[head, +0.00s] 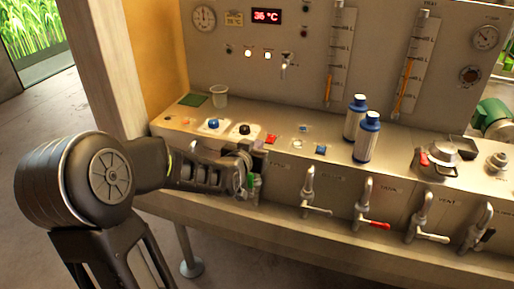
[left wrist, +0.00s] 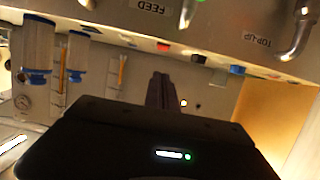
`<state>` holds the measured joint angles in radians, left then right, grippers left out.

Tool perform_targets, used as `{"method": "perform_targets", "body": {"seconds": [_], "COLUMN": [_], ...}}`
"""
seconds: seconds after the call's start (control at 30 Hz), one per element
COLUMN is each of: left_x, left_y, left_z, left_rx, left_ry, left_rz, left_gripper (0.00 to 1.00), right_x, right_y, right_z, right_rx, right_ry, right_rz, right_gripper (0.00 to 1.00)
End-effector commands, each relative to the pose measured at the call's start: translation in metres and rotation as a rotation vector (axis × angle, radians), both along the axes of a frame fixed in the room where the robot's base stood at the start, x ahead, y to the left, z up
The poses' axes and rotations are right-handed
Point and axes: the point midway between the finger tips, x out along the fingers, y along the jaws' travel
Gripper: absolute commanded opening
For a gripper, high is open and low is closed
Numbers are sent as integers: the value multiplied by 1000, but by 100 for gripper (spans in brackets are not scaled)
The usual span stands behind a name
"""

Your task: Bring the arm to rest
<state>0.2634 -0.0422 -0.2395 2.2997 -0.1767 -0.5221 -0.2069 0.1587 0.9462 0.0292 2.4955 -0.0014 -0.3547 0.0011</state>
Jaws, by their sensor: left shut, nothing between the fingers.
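My left gripper (head: 248,172) is at the end of the arm that comes in from the left in the head view. It is at the front edge of the steel counter (head: 190,125), near the left end of the row of taps. I cannot tell whether it touches anything there. In the left wrist view its fingers (left wrist: 161,91) are together with nothing between them. The gripper hides part of the counter front. My right gripper is in neither view.
Several taps line the counter front, one with a red handle (head: 374,224). Two blue-capped bottles (head: 355,120) (head: 367,138), a cup (head: 219,96) and a lidded pot (head: 443,156) stand on the counter. Behind is a gauge panel (head: 282,85). Floor at the lower left is clear.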

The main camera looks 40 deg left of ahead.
Motion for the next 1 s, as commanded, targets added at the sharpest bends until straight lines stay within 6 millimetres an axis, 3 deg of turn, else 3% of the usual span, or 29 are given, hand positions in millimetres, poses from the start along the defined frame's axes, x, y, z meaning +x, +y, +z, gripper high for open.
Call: {"method": "perform_targets", "body": {"seconds": [0.57, 0.67, 0.77, 0.87, 1.0], "left_x": [0, -3, -3, -3, -16], "left_y": [0, -4, -23, -53, -116], "left_z": [0, -9, -36, -79, -158], "left_rx": [-5, -63, -124, -193, -307], "left_ry": [-1, 13, 62, 144, 313], "left_rz": [1, 14, 1, -29, -92], "left_gripper": [0, 0, 0, 0, 0], "right_x": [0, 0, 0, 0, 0], "right_y": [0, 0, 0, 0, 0], "right_z": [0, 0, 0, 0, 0], "right_rx": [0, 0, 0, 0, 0], "right_ry": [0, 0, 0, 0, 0], "right_rz": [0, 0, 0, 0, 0], "right_gripper": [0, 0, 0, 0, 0]}}
